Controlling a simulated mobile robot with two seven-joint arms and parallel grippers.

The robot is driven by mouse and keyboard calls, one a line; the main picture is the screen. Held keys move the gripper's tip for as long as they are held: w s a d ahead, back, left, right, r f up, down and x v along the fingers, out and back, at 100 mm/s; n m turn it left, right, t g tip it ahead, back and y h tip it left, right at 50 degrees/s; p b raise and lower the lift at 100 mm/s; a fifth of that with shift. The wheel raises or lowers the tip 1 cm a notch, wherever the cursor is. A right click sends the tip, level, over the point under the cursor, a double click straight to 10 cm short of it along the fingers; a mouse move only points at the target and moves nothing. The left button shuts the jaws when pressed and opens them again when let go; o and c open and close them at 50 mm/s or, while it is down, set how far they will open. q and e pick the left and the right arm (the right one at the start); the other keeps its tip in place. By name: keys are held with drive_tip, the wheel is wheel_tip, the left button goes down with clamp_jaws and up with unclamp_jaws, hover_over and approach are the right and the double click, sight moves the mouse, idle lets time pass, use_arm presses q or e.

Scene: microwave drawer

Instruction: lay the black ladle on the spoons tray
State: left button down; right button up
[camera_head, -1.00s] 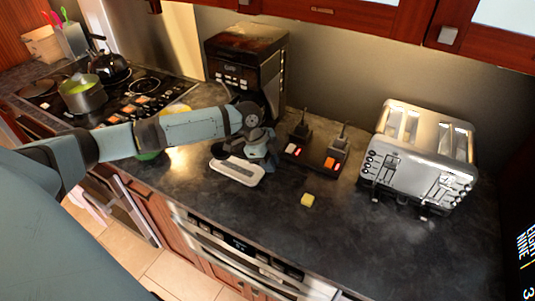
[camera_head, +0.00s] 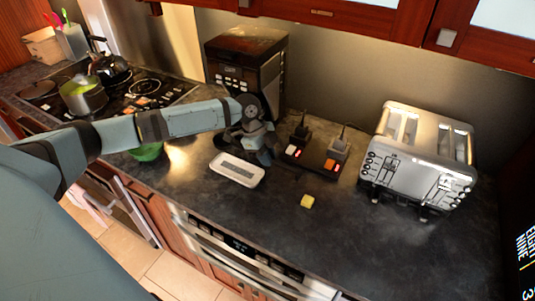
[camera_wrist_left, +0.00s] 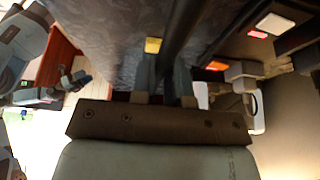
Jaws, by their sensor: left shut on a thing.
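The spoons tray (camera_head: 237,169) is a pale, rounded rectangular tray lying flat on the dark counter in the head view. My left gripper (camera_head: 264,157) is just right of the tray, close to its right end; its fingertips are hard to make out there. In the left wrist view my left gripper (camera_wrist_left: 167,72) is shut on a dark, straight bar, the black ladle (camera_wrist_left: 182,25), which runs away from the fingers past the top edge. The ladle's bowl is out of that view, and I cannot pick the ladle out in the head view. My right gripper is not identifiable.
A black unit with lit switches (camera_head: 312,157) stands right of the gripper, a coffee machine (camera_head: 245,65) behind it. A yellow block (camera_head: 307,201) lies in front. A toaster (camera_head: 420,155) stands at right. A green bowl (camera_head: 147,152) is partly behind my arm. The front counter is mostly clear.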

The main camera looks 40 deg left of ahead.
use_arm(q)
wheel_tip(320, 180, down, 4)
drive_tip(key=shift+f+b, duration=0.1)
drive_tip(key=shift+b, duration=0.65)
drive_tip(key=shift+f+b, duration=0.6)
drive_tip(key=shift+f, duration=1.15)
drive_tip(key=c, duration=1)
unclamp_jaws()
drive_tip(key=o, duration=0.5)
drive_tip(key=shift+o, duration=0.2)
